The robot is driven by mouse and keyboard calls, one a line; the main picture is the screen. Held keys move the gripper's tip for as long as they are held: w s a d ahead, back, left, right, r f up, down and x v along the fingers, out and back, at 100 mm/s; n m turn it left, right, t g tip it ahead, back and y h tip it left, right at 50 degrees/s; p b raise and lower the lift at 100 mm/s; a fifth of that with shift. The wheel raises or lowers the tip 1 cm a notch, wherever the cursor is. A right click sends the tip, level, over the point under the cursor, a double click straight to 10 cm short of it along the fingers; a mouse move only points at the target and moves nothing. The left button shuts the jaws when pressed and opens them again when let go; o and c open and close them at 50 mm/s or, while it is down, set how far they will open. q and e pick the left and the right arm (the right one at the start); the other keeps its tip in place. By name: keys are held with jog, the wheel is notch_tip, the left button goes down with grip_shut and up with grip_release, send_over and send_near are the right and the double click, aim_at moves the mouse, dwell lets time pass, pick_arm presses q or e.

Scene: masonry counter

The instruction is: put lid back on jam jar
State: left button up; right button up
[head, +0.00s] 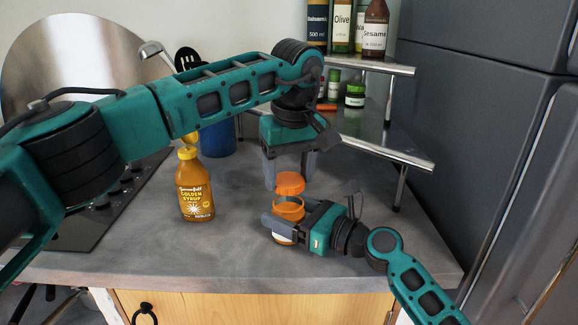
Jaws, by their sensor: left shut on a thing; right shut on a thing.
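The orange lid (289,182) hangs from my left gripper (289,172), which is shut on it from above. The jam jar (289,211), orange with an open rim, stands on the counter just below the lid. My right gripper (284,228) is shut around the jar from the right and hides part of its body. A small gap shows between the lid and the jar rim. The lid looks roughly level and above the jar; exact alignment in depth is hard to tell.
A golden syrup bottle (194,187) stands to the left on the grey counter (150,247). A blue utensil pot (218,140) is behind it. A metal corner shelf (385,140) with bottles and small jars stands behind right, beside a dark fridge (470,150). The counter's front left is clear.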

dwell(0.3)
pick_arm(q)
jog(key=shift+f, duration=0.85)
jog(key=shift+f, duration=0.55)
pick_arm(e)
grip_shut()
pick_arm(q)
jog(key=m+h, duration=0.1)
jog(key=m, duration=0.5)
jog(key=shift+a, duration=0.1)
jog(key=m, duration=0.7)
jog(key=shift+h, duration=0.4)
jog(key=o, duration=1)
